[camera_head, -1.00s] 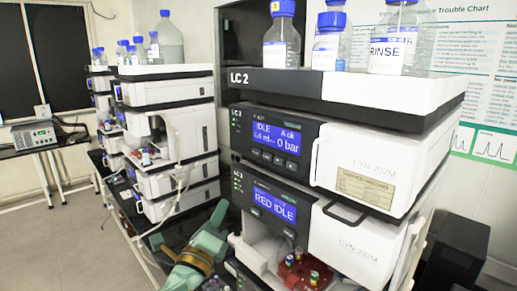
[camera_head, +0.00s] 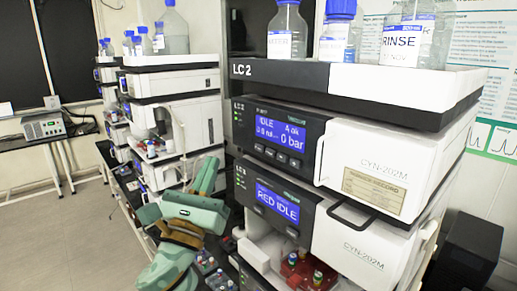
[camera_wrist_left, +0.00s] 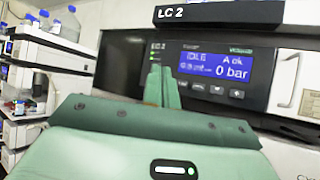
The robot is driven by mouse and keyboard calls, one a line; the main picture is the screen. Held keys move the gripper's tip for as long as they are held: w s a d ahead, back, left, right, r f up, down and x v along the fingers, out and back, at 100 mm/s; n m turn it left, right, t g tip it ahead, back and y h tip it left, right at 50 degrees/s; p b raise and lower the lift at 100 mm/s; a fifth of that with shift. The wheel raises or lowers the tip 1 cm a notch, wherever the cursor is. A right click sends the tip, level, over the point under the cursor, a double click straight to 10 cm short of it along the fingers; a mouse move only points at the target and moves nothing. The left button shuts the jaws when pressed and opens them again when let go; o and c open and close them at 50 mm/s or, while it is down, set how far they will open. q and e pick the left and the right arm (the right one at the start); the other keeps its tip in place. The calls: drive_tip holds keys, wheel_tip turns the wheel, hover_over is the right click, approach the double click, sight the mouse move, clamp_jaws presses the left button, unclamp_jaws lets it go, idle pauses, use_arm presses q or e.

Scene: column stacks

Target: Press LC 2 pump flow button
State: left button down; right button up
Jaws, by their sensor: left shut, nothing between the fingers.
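The LC 2 pump panel (camera_head: 279,133) is the dark upper front with a blue screen reading IDLE, A ok and 0 bar. A row of several small buttons (camera_head: 276,154) sits under the screen; their labels are too small to read. In the left wrist view the panel's screen (camera_wrist_left: 215,65) and buttons (camera_wrist_left: 217,89) show to the right of my fingers. My left gripper (camera_head: 207,172) is green, shut and empty, left of the LC 2 stack in the head view. Its fingertips also show in the wrist view (camera_wrist_left: 160,72), overlapping the panel left of the screen. I cannot tell any contact.
A lower RED IDLE module (camera_head: 275,205) with a black handle is below the pump. Bottles, including one marked RINSE (camera_head: 402,42), stand on the top tray (camera_head: 400,78). A second instrument stack (camera_head: 175,82) stands behind on the left. Floor is open at far left.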

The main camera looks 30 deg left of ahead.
use_arm(q)
drive_tip(key=b, duration=0.2)
approach(256, 138)
drive_tip(key=shift+w+a+r, duration=0.3)
drive_tip(key=shift+w+r, duration=0.4)
drive_tip(key=shift+r, duration=0.05)
drive_tip(key=shift+w+a+r, duration=0.3)
drive_tip(key=shift+w+r, duration=0.35)
drive_tip(key=shift+r, duration=0.1)
drive_tip(key=shift+w, duration=0.1)
idle(0.8)
drive_tip(key=shift+w+d, duration=0.15)
drive_tip(key=shift+w, duration=0.1)
drive_tip(key=shift+w+d, duration=0.15)
drive_tip(key=shift+w, duration=0.2)
idle(0.6)
drive_tip(key=shift+s, duration=0.15)
drive_tip(key=shift+s+a+p, duration=0.3)
drive_tip(key=shift+s+p, duration=0.15)
drive_tip(key=shift+s, duration=0.2)
